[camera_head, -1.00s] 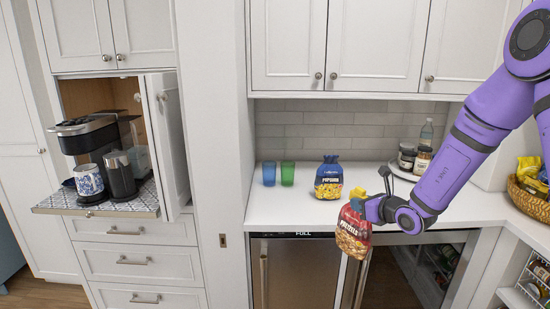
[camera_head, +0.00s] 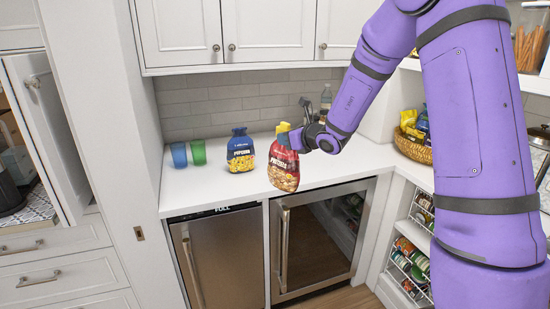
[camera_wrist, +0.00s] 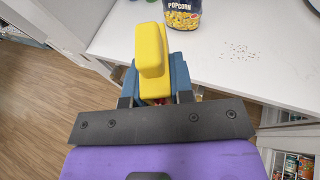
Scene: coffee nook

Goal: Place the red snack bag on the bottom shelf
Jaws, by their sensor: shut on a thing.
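The red pretzel snack bag (camera_head: 283,167) hangs upright from my gripper (camera_head: 289,133), in front of the counter's front edge area in the head view. My gripper is shut on the bag's top. In the wrist view, my gripper (camera_wrist: 153,85) shows a yellow finger and blue parts, and only a sliver of red shows between them. The rest of the bag is hidden there. Open shelves with cans and jars stand at the lower right, with a lower shelf (camera_head: 398,284) partly in view. I cannot tell whether it is the lowest one.
A blue popcorn bag (camera_head: 240,151) and blue and green cups (camera_head: 188,153) stand on the white counter (camera_head: 215,190). A basket of snacks (camera_head: 410,148) sits at the right. Below are a steel appliance (camera_head: 225,258) and a glass-door cooler (camera_head: 325,240).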

